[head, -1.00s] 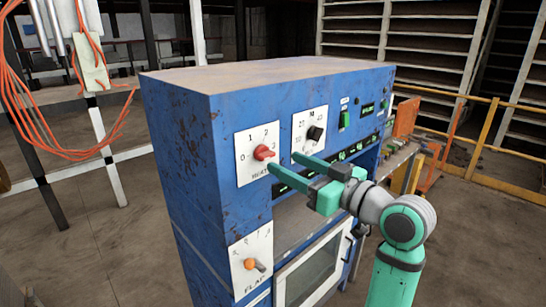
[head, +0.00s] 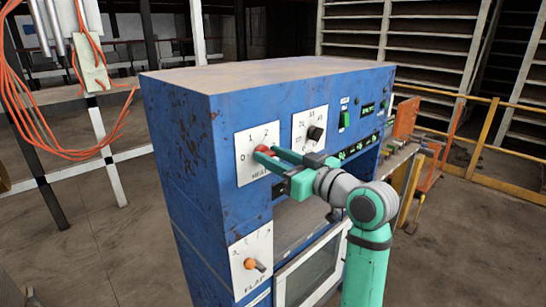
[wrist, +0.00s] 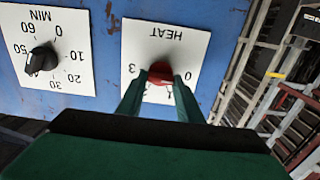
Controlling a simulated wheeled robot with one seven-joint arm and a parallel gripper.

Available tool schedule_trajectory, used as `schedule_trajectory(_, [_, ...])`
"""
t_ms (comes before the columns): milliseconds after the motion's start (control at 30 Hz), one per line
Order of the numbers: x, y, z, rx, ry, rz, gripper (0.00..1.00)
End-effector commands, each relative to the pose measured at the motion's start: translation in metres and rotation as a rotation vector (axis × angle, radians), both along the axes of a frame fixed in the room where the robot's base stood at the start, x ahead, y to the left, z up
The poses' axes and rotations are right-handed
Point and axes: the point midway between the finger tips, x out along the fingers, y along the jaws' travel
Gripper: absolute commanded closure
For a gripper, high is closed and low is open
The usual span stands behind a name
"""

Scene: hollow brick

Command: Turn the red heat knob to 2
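The red heat knob (head: 264,149) sits on a white plate (head: 243,146) marked 0 to 3 and HEAT, on the blue oven's front. In the wrist view the red knob (wrist: 160,73) shows upside down, with the 3 at left and the 0 at right. My gripper (head: 272,158) is at the knob, its two green fingers apart on either side of it. In the wrist view the fingers (wrist: 159,92) look open with slight gaps beside the knob; contact is not clear. The knob's pointer direction is hard to tell, and the fingers partly hide the lower dial.
A black timer knob (head: 316,133) on its own white plate is just right of the fingers. An orange flap knob (head: 249,263) is lower left, and an oven door (head: 308,272) is below. A green switch (head: 344,120) is farther right.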

Motion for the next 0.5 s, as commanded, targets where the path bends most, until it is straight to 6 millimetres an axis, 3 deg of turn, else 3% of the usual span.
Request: schedule_trajectory(500, [0.0002, -0.0001, -0.0001, 0.092, 0.104, 0.001, 0.9])
